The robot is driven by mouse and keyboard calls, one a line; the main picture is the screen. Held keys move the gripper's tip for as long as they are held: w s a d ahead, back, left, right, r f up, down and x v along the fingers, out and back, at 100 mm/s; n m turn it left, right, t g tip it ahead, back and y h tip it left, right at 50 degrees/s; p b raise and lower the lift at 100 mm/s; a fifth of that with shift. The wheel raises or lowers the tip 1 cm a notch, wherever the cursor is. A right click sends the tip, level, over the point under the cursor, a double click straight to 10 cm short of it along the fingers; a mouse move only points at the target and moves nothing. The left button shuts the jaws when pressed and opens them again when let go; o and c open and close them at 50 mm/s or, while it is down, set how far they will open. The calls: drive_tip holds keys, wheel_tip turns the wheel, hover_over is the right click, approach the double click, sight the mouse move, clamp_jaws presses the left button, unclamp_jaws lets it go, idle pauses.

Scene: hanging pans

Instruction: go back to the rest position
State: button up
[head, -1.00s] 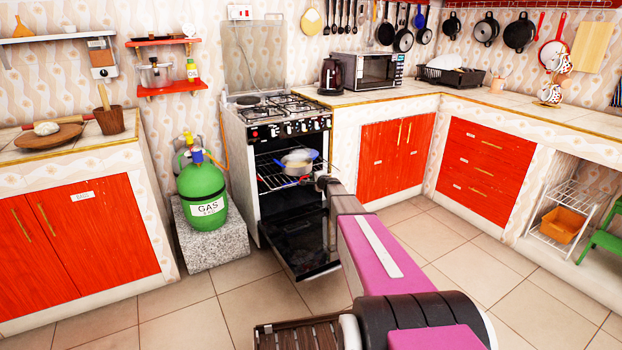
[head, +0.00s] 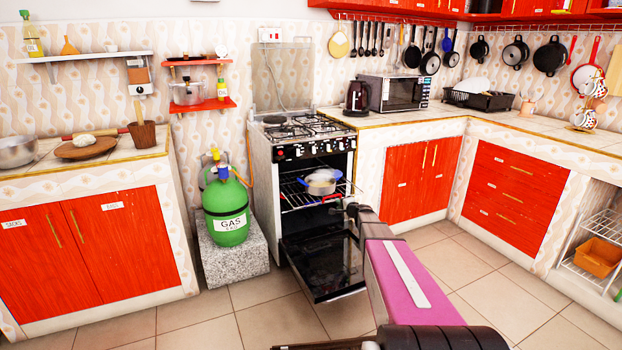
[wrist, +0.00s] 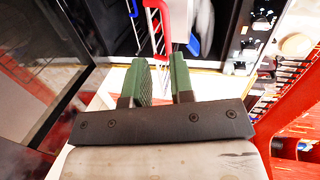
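My gripper (head: 349,208) is in front of the open oven (head: 305,205), at the end of my arm. In the wrist view its two green fingers (wrist: 160,65) stand apart with nothing between them. A metal pan (head: 320,183) with blue and red parts at its sides sits on the oven rack (head: 292,197). In the wrist view a red handle (wrist: 161,8) shows just beyond the fingertips, apart from them. The oven door (head: 322,268) hangs open below my gripper.
A green gas bottle (head: 226,207) stands on a stone block (head: 232,257) left of the oven. Red cabinets (head: 422,172) and a counter (head: 450,112) are to the right. A left cabinet (head: 95,240) also stands near. The tiled floor (head: 470,262) to the right is clear.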

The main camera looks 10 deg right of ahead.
drive_tip(key=s+a+f+n+g, duration=0.1)
drive_tip(key=s+a+n+g, duration=0.25)
drive_tip(key=s, duration=0.35)
drive_tip(key=s+a+f+n+g+y, duration=0.1)
drive_tip(key=s+a+n+g, duration=0.15)
drive_tip(key=s+a, duration=0.4)
drive_tip(key=s+a+f+n+g, duration=0.1)
drive_tip(key=s+a+n+g, duration=0.15)
drive_tip(key=s, duration=0.65)
drive_tip(key=s+d+n+g+h, duration=0.2)
drive_tip(key=s+h, duration=0.1)
drive_tip(key=s, duration=0.7)
drive_tip(key=s+d+n+g+h, duration=0.1)
drive_tip(key=s+n+g+h, duration=0.1)
drive_tip(key=s, duration=0.8)
drive_tip(key=shift+d+f+n+g+h, duration=0.35)
drive_tip(key=shift+d+g+h, duration=0.05)
drive_tip(key=shift+g+h, duration=0.5)
